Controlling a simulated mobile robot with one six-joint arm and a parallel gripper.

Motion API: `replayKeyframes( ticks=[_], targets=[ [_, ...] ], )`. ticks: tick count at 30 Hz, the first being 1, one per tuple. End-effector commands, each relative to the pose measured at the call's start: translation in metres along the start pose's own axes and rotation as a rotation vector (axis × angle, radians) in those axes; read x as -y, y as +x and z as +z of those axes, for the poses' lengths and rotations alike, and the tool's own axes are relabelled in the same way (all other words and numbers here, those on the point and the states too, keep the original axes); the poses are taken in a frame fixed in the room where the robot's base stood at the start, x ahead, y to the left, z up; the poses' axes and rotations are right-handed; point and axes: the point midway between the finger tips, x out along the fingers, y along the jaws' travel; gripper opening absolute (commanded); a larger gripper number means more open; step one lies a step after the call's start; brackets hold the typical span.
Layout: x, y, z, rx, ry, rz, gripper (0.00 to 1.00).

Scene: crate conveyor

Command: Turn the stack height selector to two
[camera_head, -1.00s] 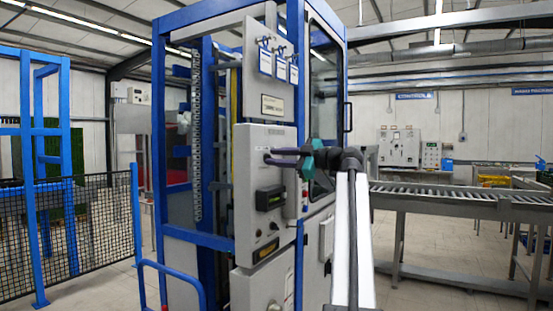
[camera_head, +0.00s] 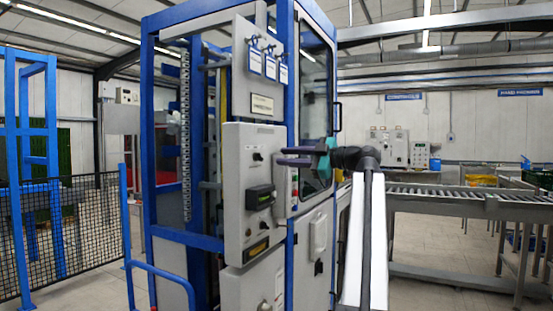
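A grey control panel (camera_head: 235,185) on the blue-framed machine shows in the head view, left of my gripper. A small dark knob (camera_head: 257,156) sits on its upper part. Below it are a black display box (camera_head: 260,197) and small dark controls (camera_head: 248,232). The labels are too small to read, so I cannot tell for sure which control is the stack height selector. My gripper (camera_head: 280,156) points left, its two dark purple fingers apart with nothing seen between them. Its tips are a little right of the upper knob in the picture, with a visible gap.
A narrow panel with buttons (camera_head: 294,187) is partly behind my gripper. Tags (camera_head: 269,66) hang above the control panel. A blue rail (camera_head: 160,268) and black mesh fence (camera_head: 70,225) stand at left. A roller conveyor (camera_head: 460,197) runs at right.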

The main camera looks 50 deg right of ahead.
Motion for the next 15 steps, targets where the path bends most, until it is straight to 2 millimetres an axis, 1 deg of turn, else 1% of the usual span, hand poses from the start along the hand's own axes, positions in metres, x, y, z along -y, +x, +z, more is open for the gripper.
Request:
replayKeyframes(
  ticks=[1,6,10,15],
  targets=[
    [0.000,-0.010,0.001,0.002,0.000,0.002,0.27],
    [0.000,-0.035,0.001,0.001,0.000,0.002,0.27],
    [0.000,-0.048,0.001,0.001,0.000,0.001,0.27],
    [0.000,-0.056,0.000,-0.001,0.000,0.000,0.27]
  ],
)
